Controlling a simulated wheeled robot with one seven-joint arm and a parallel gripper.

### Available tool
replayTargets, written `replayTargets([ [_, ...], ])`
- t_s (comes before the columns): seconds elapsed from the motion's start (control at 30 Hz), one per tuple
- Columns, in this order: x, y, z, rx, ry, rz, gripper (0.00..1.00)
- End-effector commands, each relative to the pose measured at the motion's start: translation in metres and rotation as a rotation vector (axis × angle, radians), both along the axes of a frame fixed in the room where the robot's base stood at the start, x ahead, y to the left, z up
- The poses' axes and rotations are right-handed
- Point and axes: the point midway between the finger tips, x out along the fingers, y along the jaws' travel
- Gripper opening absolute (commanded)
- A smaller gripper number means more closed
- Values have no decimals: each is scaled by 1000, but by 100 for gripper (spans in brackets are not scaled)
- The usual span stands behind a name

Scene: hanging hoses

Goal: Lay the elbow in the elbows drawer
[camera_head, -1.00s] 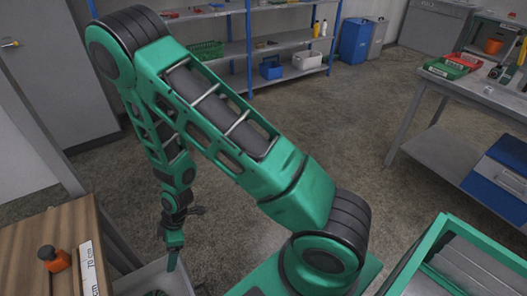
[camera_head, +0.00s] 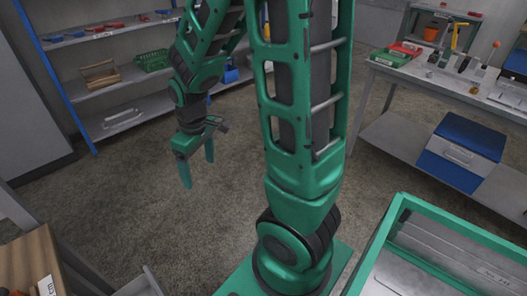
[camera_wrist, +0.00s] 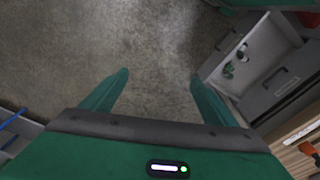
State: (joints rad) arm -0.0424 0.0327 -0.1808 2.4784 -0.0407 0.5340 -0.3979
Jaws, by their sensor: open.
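My gripper (camera_head: 198,165) is open over bare floor, with nothing between its fingers; the two spread fingers also show in the wrist view (camera_wrist: 158,80). An open grey drawer (camera_wrist: 258,48) shows at the right of the wrist view, apart from the gripper. Small dark green pieces (camera_wrist: 235,62) lie in it; I cannot tell whether one is the elbow. I cannot read a label that marks it as the elbows drawer. In the head view only a corner of an open drawer (camera_head: 145,284) shows at the bottom edge.
A wooden-topped bench (camera_head: 35,268) is at lower left. Shelves with baskets (camera_head: 100,78) stand behind. A worktable (camera_head: 440,82) with tools and a blue box (camera_head: 468,145) below is at right. A green-rimmed case (camera_head: 440,228) is at lower right. Floor between is clear.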

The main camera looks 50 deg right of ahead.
Motion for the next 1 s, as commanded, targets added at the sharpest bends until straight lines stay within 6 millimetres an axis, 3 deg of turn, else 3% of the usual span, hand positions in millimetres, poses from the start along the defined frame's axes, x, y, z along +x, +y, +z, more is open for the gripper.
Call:
replayTargets([
  [0.1,-27,-26,28,-7,9,-143,80],
  [0.3,-80,-59,64,-8,37,-386,80],
  [0.6,-160,-82,101,15,77,-720,80],
  [0.8,-187,-75,109,27,95,-825,80],
  [1.0,-190,-76,110,29,97,-840,80],
])
